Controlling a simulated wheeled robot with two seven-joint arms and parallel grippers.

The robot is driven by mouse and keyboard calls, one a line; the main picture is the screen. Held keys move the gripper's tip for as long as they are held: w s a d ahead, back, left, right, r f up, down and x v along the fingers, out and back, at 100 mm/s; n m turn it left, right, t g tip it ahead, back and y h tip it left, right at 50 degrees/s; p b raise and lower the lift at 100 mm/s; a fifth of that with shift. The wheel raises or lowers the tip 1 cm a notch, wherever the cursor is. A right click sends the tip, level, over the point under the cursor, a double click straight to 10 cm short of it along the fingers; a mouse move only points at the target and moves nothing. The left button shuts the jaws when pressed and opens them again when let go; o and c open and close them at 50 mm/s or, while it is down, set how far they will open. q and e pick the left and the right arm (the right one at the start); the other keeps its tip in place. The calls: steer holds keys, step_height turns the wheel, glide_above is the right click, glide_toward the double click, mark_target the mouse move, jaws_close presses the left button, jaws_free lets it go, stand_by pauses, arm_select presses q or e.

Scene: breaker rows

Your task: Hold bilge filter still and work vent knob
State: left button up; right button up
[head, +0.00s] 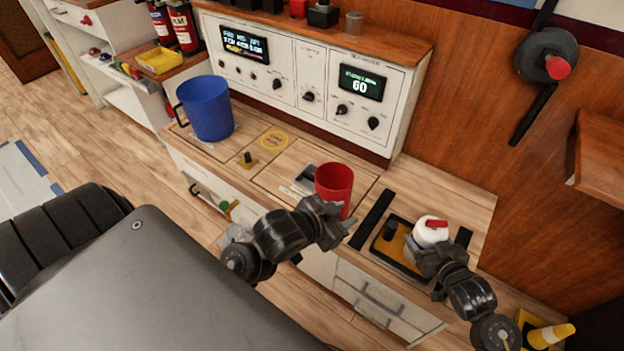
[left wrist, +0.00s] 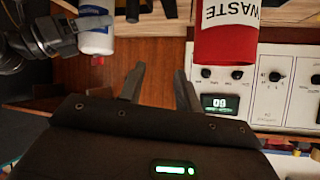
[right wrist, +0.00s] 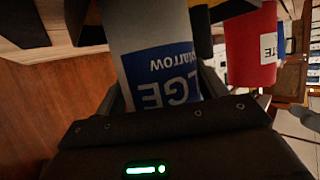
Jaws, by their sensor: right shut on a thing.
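The bilge filter (head: 428,236) is a white canister with a blue label, at the right end of the counter in the head view. Its red vent knob (head: 436,224) sits on top. My right gripper (head: 419,249) is shut on the filter's body; the right wrist view shows the canister (right wrist: 155,60) between its fingers, label filling the view. My left gripper (head: 328,208) is open and empty beside a red cup, left of the filter. The left wrist view shows its fingers (left wrist: 158,85) apart, with the filter (left wrist: 97,38) at upper left.
The red waste cup (head: 335,183) stands right by my left gripper. A shallow tray (head: 383,255) with a black piece lies left of the filter, between dark strips. A blue bucket (head: 206,108) stands at the counter's left. A control panel (head: 330,60) backs the counter.

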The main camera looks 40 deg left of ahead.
arm_select(q)
steer(key=s+a+f+n+g, duration=0.1)
steer(key=s+f+g, duration=0.1)
steer(key=s+f, duration=0.5)
steer(key=shift+s+a+f+n+g+y, duration=0.2)
steer(key=shift+s+f+n+g+y, duration=0.1)
steer(key=shift+s, duration=1.2)
steer(key=shift+w+r, duration=0.1)
